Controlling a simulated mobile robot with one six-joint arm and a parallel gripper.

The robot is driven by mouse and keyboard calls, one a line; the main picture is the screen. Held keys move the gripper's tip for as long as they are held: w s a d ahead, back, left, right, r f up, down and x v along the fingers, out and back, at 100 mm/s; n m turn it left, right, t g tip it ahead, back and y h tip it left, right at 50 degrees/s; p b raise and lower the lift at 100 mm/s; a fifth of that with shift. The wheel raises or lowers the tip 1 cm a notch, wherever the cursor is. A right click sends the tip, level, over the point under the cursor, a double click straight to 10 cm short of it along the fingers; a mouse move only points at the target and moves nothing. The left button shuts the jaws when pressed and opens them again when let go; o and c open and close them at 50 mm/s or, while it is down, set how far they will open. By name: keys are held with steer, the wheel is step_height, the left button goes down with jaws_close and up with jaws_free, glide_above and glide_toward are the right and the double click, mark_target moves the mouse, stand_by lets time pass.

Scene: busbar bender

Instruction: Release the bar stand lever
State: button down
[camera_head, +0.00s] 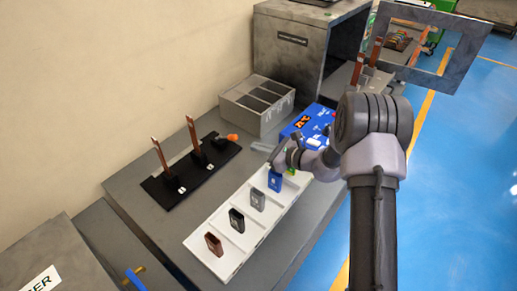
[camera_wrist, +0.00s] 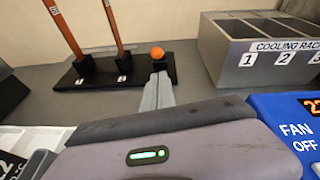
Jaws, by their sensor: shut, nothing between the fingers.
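The bar stand is a black base (camera_head: 165,190) on the grey bench, with two copper bars (camera_head: 193,135) standing upright in black holders. The stand (camera_wrist: 103,81) also shows in the wrist view. At its right end is a black block with the orange knob of the lever (camera_head: 232,137). In the wrist view the orange knob (camera_wrist: 157,52) is just beyond my fingertips. My gripper (camera_head: 260,147) is shut and empty, pointing at the knob from the right. The fingers (camera_wrist: 158,78) hide the lower part of the black block. I cannot tell whether they touch it.
A grey cooling rack (camera_wrist: 262,72) stands behind and right of the stand. A blue box with a fan display (camera_head: 308,123) is right of my gripper. A white tray (camera_head: 222,262) with several coloured blocks lies in front. Bench between stand and tray is clear.

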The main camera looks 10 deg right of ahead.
steer(key=b+x, duration=0.1)
steer(key=x, duration=0.5)
steer(key=shift+w+a+f, duration=0.1)
steer(key=shift+w+a, duration=0.1)
steer(key=shift+a, duration=0.05)
steer(key=w+a+r+g+h+p, duration=0.1)
steer(key=r+p, duration=0.1)
steer(key=p, duration=0.3)
steer(key=r+g+h+p, duration=0.1)
steer(key=r+h+p, duration=0.1)
steer(key=p, duration=0.4)
steer(key=w+a+r+g+h+p, duration=0.1)
steer(key=r+g+p, duration=0.1)
steer(key=p, duration=0.4)
steer(key=shift+w+a+r, duration=0.3)
steer(key=shift+w+r, duration=0.05)
steer(key=shift+r, duration=0.3)
steer(key=shift+w+a+r+h+p, duration=0.25)
steer(key=shift+w+a+p, duration=0.3)
steer(key=shift+p, duration=0.35)
steer(key=w+a, duration=0.1)
steer(key=w+a+r, duration=0.1)
steer(key=w+a, duration=0.1)
steer(key=shift+r, duration=0.3)
steer(key=shift+w+a+r, duration=0.1)
steer(key=shift+a, duration=0.1)
